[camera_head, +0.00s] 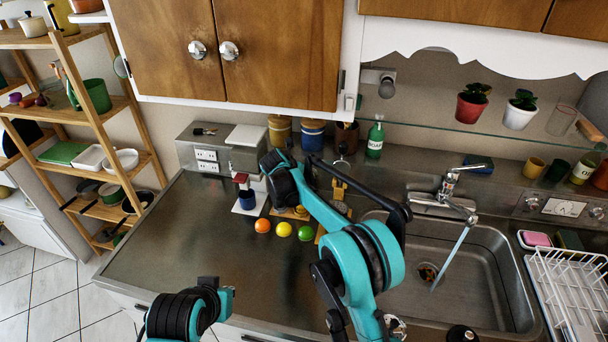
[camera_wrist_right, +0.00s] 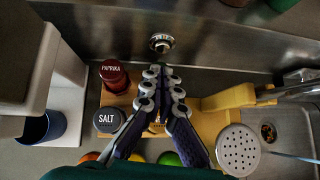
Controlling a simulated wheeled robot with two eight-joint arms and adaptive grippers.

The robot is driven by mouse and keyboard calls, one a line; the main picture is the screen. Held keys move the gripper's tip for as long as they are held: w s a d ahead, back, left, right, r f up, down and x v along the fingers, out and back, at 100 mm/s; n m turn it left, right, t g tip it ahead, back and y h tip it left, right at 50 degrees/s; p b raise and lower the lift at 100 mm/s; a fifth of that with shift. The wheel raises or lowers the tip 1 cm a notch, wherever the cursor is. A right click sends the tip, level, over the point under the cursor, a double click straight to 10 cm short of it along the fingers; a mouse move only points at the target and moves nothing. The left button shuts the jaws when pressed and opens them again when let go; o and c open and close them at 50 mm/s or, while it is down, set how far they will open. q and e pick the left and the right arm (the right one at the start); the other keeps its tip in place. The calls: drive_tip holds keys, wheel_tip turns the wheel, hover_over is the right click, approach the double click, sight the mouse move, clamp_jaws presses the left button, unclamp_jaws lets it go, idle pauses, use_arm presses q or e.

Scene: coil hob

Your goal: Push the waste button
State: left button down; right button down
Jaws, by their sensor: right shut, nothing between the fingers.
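A round chrome button (camera_wrist_right: 161,43) with a dark centre sits at the back by the steel backsplash in the right wrist view. I take it for the waste button; any label on it is unreadable. My right gripper (camera_wrist_right: 163,82) is shut and empty, its fingertips pointing towards the button with a gap that is hard to judge. In the head view my right arm reaches over the counter and hides most of this area. Only a piece of my left arm shows at the bottom of the head view, with no fingers in sight.
Paprika (camera_wrist_right: 114,75) and salt (camera_wrist_right: 109,121) jars stand left of my right gripper. A yellow object (camera_wrist_right: 228,97) and a perforated metal disc (camera_wrist_right: 238,150) are on its right. Orange (camera_head: 263,226), yellow and green balls lie nearby. The sink (camera_head: 470,270) has its tap running.

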sight(310, 175)
use_arm(q)
drive_tip(key=shift+f+b, duration=0.65)
drive_tip(key=shift+f, duration=0.05)
use_arm(e)
drive_tip(key=x, duration=0.9)
drive_tip(key=shift+w+d+f, duration=0.1)
